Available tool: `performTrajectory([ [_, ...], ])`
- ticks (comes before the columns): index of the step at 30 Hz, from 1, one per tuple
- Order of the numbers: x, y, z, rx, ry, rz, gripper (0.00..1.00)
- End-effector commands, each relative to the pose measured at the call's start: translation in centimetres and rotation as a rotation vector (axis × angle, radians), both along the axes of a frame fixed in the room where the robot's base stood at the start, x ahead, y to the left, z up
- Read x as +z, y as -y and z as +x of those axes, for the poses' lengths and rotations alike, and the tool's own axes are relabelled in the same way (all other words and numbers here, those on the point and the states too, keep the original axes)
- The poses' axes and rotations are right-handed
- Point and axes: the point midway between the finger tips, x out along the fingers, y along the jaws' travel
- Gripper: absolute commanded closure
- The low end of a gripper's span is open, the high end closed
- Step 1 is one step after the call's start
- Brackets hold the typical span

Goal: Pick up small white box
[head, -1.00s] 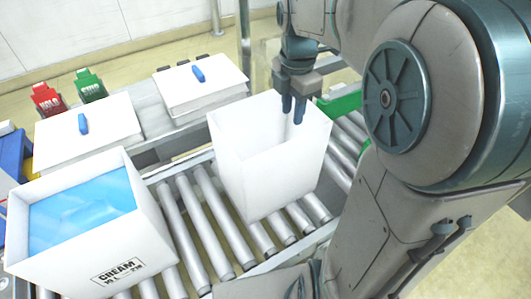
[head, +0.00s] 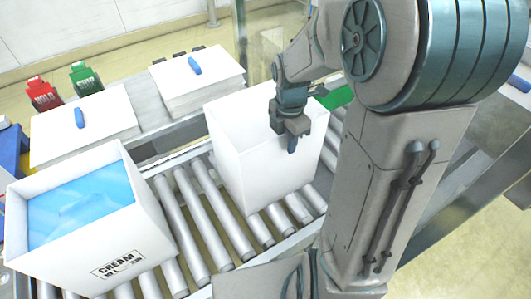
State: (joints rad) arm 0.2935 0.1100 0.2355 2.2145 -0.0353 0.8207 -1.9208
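An open, tall white box (head: 245,165) stands upright on the roller conveyor, and its inside looks empty from here. My gripper (head: 291,143) points down at the right part of this box. It overlaps the box's rim and right side in the head view, and I cannot tell whether it touches a wall. The two fingers overlap in this view, so their opening is unclear. A second open white box (head: 110,240), marked CREAM, stands at the left with a blue liner (head: 82,205) inside it.
Two white stacks, each with a blue object on top, lie behind the conveyor: one at left (head: 110,140), one at centre (head: 212,95). Red (head: 43,95) and green (head: 84,77) holders stand at the back left. Bare rollers (head: 185,215) lie between the boxes.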

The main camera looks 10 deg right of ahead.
Motion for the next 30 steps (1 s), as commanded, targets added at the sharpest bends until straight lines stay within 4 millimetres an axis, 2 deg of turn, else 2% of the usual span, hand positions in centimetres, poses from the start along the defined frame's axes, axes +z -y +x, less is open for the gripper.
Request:
performTrajectory([
  [5,-0.02,-0.01,0.02,0.000,0.001,0.000,0.70],
  [8,-0.01,0.00,0.02,0.000,0.001,0.000,0.95],
  [9,-0.01,0.00,0.02,0.000,0.001,0.000,1.00],
  [30,0.03,0.00,0.03,-0.001,0.001,0.000,1.00],
])
